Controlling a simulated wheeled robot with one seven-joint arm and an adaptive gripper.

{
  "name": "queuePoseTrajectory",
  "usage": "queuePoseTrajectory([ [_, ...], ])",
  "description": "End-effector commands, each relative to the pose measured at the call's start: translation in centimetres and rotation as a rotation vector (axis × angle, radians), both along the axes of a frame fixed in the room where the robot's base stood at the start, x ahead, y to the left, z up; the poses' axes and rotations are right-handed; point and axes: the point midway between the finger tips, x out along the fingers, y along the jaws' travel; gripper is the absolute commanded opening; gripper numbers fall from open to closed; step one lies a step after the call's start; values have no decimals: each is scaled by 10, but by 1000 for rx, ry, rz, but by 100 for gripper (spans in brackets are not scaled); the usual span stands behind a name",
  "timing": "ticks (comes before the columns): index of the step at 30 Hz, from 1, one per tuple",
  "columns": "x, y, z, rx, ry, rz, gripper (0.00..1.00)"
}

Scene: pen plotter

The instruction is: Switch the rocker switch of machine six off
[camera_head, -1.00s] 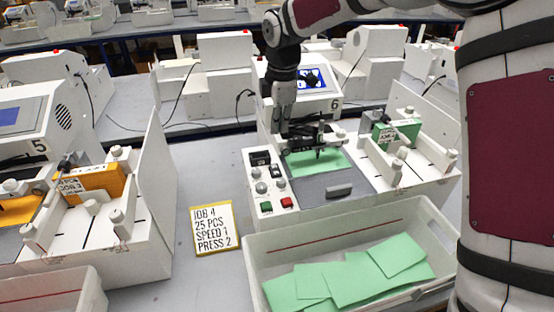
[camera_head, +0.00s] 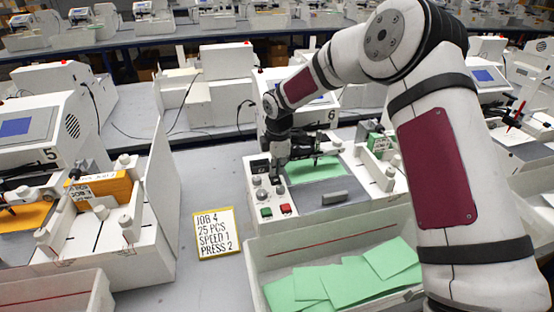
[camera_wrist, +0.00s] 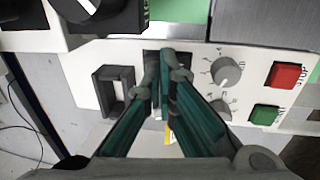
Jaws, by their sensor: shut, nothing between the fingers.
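Machine six (camera_head: 296,207) stands in the middle of the head view, with a "6" on its housing. Its control panel shows in the wrist view (camera_wrist: 85,62), with knobs (camera_wrist: 228,70), a red button (camera_wrist: 284,75) and a green button (camera_wrist: 264,114). My gripper (camera_wrist: 166,72) is shut and empty, pointing down at the panel. Its fingertips are over a dark rectangular fitting (camera_wrist: 150,56), apparently the rocker switch, mostly hidden behind them. I cannot tell its position or whether the fingertips touch it. In the head view my gripper (camera_head: 277,168) is at the panel's far end.
Left of the fingers is a dark rectangular frame (camera_wrist: 102,95). Green sheet (camera_head: 314,170) lies on the machine bed. A bin (camera_head: 262,248) of green cards stands in front. A job card (camera_head: 216,232) lies left, beside machine five (camera_head: 40,150).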

Motion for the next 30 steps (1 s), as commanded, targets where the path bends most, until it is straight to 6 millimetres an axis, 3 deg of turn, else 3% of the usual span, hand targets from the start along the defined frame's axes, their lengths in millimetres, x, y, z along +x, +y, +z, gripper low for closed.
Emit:
queuePoseTrajectory([
  [23,11,0,-15,-17,74,-3,0],
  [30,5,0,-12,-19,85,-3,0],
])
